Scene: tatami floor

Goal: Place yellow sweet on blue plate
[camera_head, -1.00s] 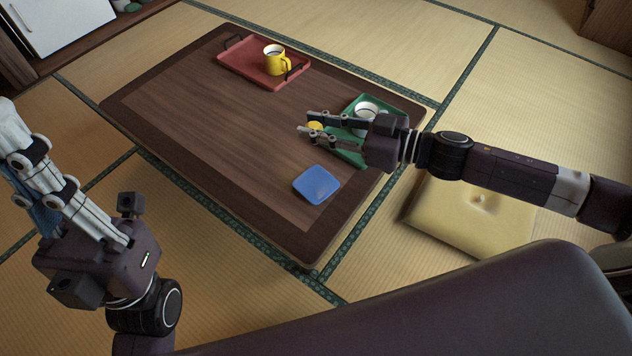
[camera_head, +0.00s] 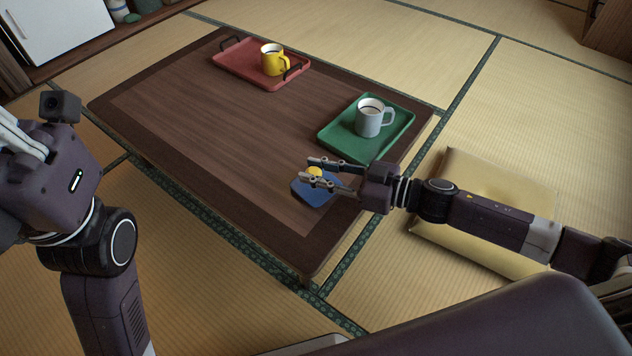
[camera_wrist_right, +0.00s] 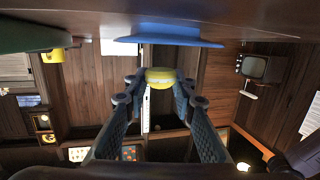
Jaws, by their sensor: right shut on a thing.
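The yellow sweet (camera_head: 315,172) is a small round piece between the fingertips of my right gripper (camera_head: 308,171), which is shut on it. It also shows in the right wrist view (camera_wrist_right: 160,77), pinched between the two fingers. The blue plate (camera_head: 318,196) lies near the table's front right corner, partly hidden by the right gripper. In the right wrist view the blue plate (camera_wrist_right: 168,36) shows close to the sweet, with a gap between them. My left gripper (camera_head: 22,135) is at the left edge, partly cut off, and its fingertips are not clear.
The dark wooden table (camera_head: 200,120) has a green tray (camera_head: 345,148) with a light grey mug (camera_head: 369,118) behind the right gripper. A red tray (camera_head: 240,68) with a yellow mug (camera_head: 272,62) stands at the far end. A cushion (camera_head: 480,190) lies under the right arm. The table's middle is clear.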

